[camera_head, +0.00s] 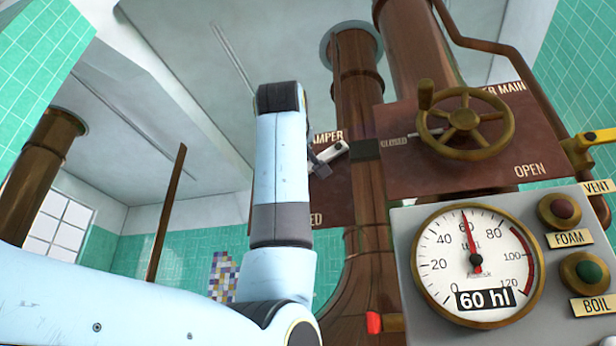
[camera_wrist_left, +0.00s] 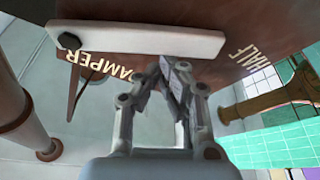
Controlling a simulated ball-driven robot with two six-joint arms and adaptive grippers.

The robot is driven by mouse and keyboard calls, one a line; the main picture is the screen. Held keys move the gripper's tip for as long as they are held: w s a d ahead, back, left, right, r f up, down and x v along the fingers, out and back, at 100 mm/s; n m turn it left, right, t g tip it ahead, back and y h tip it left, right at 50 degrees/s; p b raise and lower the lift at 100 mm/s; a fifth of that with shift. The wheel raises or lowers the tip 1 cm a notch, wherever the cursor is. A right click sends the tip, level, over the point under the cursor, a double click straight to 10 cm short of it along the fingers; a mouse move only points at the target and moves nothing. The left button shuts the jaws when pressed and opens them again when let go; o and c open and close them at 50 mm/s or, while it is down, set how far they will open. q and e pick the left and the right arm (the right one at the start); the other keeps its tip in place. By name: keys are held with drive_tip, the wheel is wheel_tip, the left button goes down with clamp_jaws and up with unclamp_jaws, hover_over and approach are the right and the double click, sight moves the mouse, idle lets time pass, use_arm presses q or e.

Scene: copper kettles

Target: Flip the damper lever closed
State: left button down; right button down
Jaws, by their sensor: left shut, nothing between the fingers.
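The damper lever is a pale bar that shows in the left wrist view (camera_wrist_left: 140,39), lying across the top of the picture with a dark round piece at its left end. My right gripper is not in view.
A thick copper pipe (camera_head: 358,110) rises just right of the damper plate. Further right are a brass handwheel (camera_head: 466,122) on its own plate and a grey panel with a round gauge (camera_head: 477,262) and FOAM and BOIL buttons. Open room lies left of my arm.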

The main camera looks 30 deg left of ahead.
use_arm(q)
drive_tip(key=shift+w+d+f+n+g+y+b, duration=0.1)
drive_tip(key=shift+d+f+n+g+y+b, duration=0.15)
drive_tip(key=shift+f+n, duration=0.4)
drive_tip(key=shift+w+d+f+n+g+y+b, duration=0.15)
drive_tip(key=shift+d+f+n+b, duration=0.15)
drive_tip(key=shift+f+n, duration=0.3)
drive_tip(key=shift+d+f+n+g+y+b, duration=0.1)
drive_tip(key=shift+d+f+n+g+b, duration=0.15)
drive_tip(key=shift+f+n, duration=0.4)
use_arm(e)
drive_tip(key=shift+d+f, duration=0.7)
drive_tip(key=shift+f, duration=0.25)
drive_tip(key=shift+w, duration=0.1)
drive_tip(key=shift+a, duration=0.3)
